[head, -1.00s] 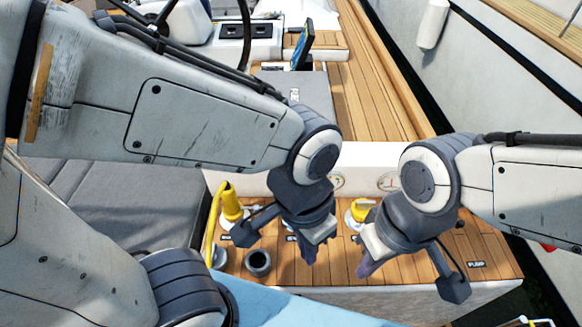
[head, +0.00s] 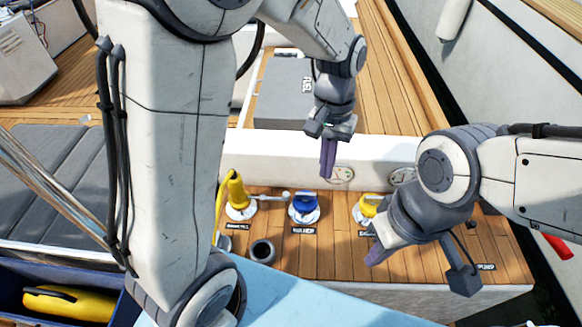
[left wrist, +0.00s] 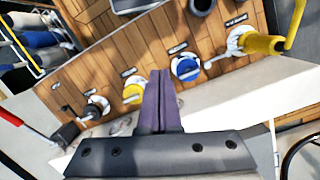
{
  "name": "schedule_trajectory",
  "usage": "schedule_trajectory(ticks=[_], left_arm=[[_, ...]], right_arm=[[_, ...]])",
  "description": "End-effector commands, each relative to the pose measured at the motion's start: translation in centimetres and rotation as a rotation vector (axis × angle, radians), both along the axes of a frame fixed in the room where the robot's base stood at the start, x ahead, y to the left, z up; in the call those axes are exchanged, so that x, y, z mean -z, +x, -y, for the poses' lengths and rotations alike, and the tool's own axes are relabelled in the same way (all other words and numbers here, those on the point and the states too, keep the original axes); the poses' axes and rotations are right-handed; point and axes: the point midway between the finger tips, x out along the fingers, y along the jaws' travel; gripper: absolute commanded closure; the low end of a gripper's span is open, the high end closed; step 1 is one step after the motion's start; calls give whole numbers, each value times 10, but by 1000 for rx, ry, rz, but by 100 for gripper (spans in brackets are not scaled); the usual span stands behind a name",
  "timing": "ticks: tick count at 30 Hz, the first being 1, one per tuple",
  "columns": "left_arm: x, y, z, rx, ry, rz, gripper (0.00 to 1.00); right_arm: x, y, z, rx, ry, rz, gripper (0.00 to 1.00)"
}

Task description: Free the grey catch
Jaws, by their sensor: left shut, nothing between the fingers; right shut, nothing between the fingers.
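What looks like the grey catch is a small dark piece on a round white base (left wrist: 96,106), left of centre in the left wrist view, between the nearer yellow fitting (left wrist: 133,92) and a dark block with a red-handled lever. In the head view it appears hidden behind my right gripper. My left gripper (head: 327,172) is shut and empty, pointing down in front of the white wall behind the fittings; its purple fingers (left wrist: 161,85) show in the left wrist view. My right gripper (head: 374,257) is shut and empty, low over the deck beside the right yellow fitting (head: 368,207).
A blue fitting (head: 304,206) and a left yellow fitting (head: 238,197) with a handle stand in the same row. A dark cup holder (head: 262,252) is in front. The red handle (head: 557,246) lies far right. Open planking lies in front of the row.

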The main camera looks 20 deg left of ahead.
Motion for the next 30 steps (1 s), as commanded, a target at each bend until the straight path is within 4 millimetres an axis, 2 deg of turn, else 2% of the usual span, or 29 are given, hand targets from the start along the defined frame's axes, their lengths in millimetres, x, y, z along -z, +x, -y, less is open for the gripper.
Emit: schedule_trajectory(ticks=[1,3,6,9,12,17,26,30], left_arm=[[18,28,-20,-98,10,-40,100],[39,56,-45,-208,17,-83,100],[68,85,-81,-341,24,-137,100],[91,101,-111,-437,25,-175,100],[106,109,-130,-496,26,-199,100],[114,113,-141,-527,24,-211,100],[114,112,-140,-525,25,-211,100],[124,108,-138,-523,25,-214,100]], right_arm=[[2,0,0,0,0,0,100],[3,0,0,0,0,0,100],[5,0,0,0,0,0,100],[5,0,0,0,0,0,100],[6,0,0,0,0,0,100],[6,0,0,0,0,0,100],[6,0,0,0,0,0,100],[3,0,0,0,0,0,100]])
